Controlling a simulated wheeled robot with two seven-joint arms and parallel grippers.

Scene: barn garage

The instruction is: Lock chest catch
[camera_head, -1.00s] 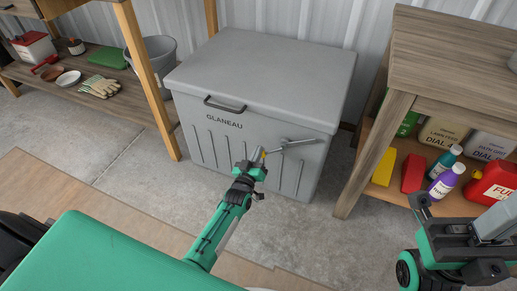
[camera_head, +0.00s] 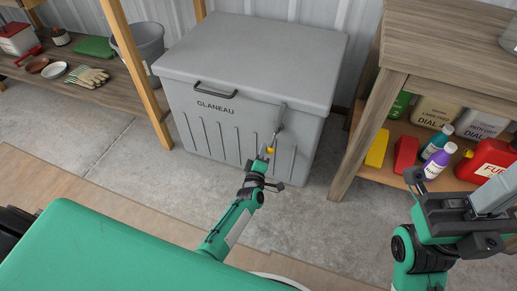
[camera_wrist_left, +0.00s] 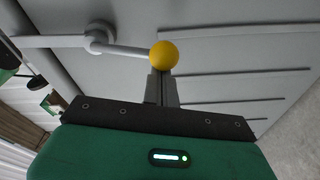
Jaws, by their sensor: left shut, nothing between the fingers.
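The grey chest (camera_head: 250,55) stands against the wall with its lid down. Its catch (camera_head: 281,118) is on the front, right of the black handle; the grey bar points up, with its upper end at the lid's edge. The catch's yellow knob (camera_head: 270,150) is at the lower end, and it also shows in the left wrist view (camera_wrist_left: 164,55). My left gripper (camera_head: 265,154) is shut and empty, its fingertips right at the knob and seemingly touching it. My right gripper (camera_head: 475,208) is at the right, away from the chest; its fingers are not clear.
A wooden shelf unit (camera_head: 365,135) with bottles and cans stands close on the chest's right. On the left are another shelf (camera_head: 120,92) and a grey bucket (camera_head: 145,45). The concrete floor (camera_head: 300,215) before the chest is clear.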

